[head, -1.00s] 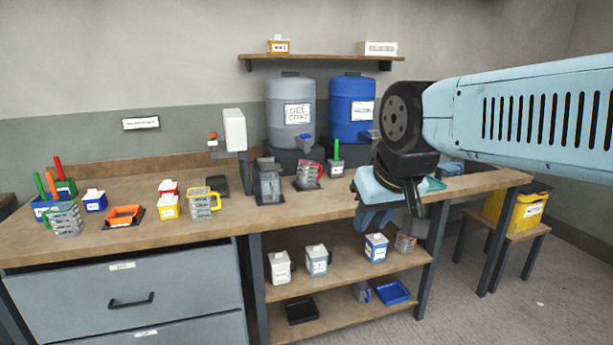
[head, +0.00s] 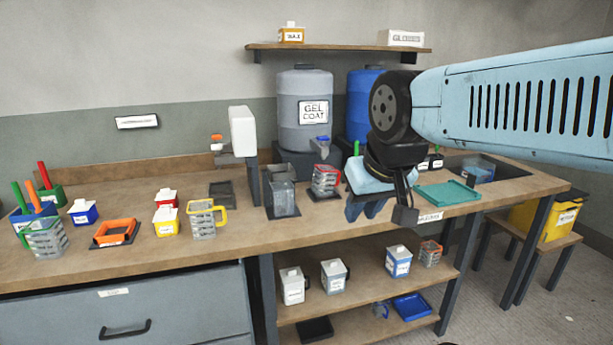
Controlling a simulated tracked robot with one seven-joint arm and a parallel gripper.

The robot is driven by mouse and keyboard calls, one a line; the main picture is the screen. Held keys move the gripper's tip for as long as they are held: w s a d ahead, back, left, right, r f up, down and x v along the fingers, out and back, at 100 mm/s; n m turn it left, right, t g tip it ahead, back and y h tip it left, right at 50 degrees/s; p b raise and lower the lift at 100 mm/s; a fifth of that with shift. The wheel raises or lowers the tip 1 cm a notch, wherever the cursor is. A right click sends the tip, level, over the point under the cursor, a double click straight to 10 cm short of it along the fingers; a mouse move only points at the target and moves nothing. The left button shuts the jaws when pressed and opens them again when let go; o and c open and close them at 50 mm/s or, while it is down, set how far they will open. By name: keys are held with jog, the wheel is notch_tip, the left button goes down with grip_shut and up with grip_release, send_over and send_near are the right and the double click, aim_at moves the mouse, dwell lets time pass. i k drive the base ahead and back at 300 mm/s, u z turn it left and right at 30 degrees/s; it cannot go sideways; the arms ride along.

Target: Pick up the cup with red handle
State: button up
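The cup with red handle (head: 325,179) is a clear measuring cup. It stands upright on a dark mat on the bench, in front of the grey gel coat drum. My gripper (head: 365,211) hangs just right of it and nearer the camera, pointing down over the bench's front part. It is apart from the cup as seen here.
A grey gel coat drum (head: 305,105) and a blue drum (head: 361,104) stand behind. A yellow-handled cup (head: 203,219) stands further left. A green tray (head: 447,193) lies right of my gripper.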

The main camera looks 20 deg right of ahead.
aim_at(324, 179)
jog(key=u, duration=0.05)
jog(key=i, duration=0.9)
jog(key=z, duration=0.1)
